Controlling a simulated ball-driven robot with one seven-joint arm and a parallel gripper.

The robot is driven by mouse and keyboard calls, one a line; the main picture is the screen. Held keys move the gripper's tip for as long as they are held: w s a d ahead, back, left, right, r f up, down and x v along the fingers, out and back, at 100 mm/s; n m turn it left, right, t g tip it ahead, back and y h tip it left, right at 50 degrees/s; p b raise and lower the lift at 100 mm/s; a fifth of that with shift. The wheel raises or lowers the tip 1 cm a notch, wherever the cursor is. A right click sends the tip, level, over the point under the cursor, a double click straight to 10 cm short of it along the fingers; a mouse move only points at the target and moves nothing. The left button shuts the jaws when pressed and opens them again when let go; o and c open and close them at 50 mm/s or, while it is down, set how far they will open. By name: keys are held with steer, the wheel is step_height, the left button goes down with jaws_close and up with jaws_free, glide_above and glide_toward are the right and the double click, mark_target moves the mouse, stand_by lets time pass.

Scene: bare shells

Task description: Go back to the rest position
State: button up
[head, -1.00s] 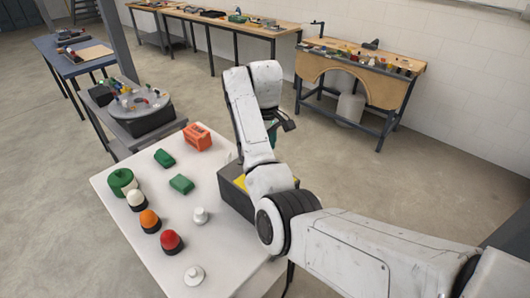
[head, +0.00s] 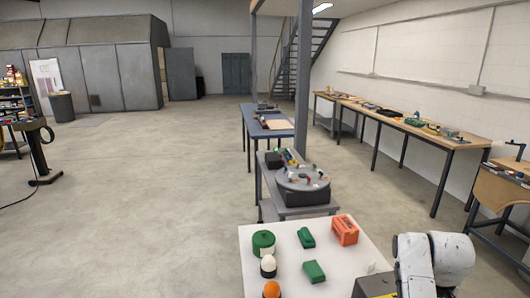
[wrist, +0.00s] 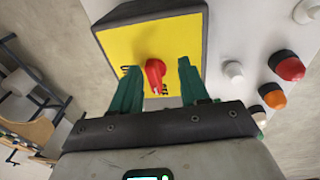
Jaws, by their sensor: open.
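In the wrist view my gripper (wrist: 158,92) has its two green fingers apart. They stand on either side of a red rotary knob (wrist: 155,75) on a yellow-faced box (wrist: 150,42). Nothing shows held between them. I cannot tell how far the fingertips are from the knob. In the head view part of my white arm shows at the lower right, and my gripper is out of frame. The box (head: 374,285) shows only in part there, beside my arm.
A white table (head: 345,262) bears green blocks (head: 314,271), an orange box (head: 344,230) and domed lamps (head: 268,265). Behind it stand a turntable (head: 303,186) and a blue table (head: 268,124). Workbenches (head: 410,128) line the right wall. The floor at left is open.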

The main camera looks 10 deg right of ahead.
steer(key=s+a+f+t+y, duration=0.1)
steer(key=s+a+f+t, duration=0.15)
steer(key=s+a, duration=0.65)
steer(key=s+a+f+t, duration=0.2)
steer(key=s+a+f, duration=0.1)
steer(key=s+a, duration=0.65)
steer(key=s+d+f+m+g+b, duration=0.1)
steer(key=s+d+f+g+b, duration=0.2)
steer(key=s+f, duration=0.8)
steer(key=shift+s+d+g+b, duration=0.15)
steer(key=shift+s+g+b, duration=0.55)
steer(key=shift+b, duration=0.5)
